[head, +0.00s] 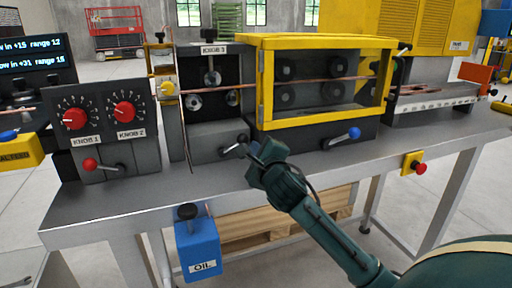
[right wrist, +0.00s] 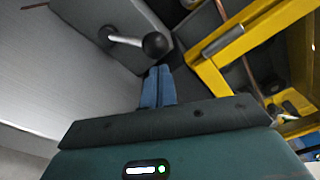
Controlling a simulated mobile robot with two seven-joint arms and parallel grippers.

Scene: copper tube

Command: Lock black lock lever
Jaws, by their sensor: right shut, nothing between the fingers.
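The black lock lever (head: 242,139) is a short metal rod with a black ball knob on the grey block under the KNOB 3 panel. In the right wrist view its knob (right wrist: 155,44) and pale rod show just beyond my fingertips. My right gripper (head: 252,150) reaches in from the lower right and is close beside the knob. Its two blue fingers (right wrist: 160,72) are together with nothing between them, with their tips just below the knob. I cannot tell whether they touch it. My left gripper is not in view.
A yellow-framed guard (head: 320,121) stands right of the lever, with a blue-knobbed lever (head: 353,132) below it. A red-knobbed lever (head: 91,164) is at left under two red dials. A copper tube (head: 300,82) runs through the machine. The front bench strip (head: 130,202) is clear.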

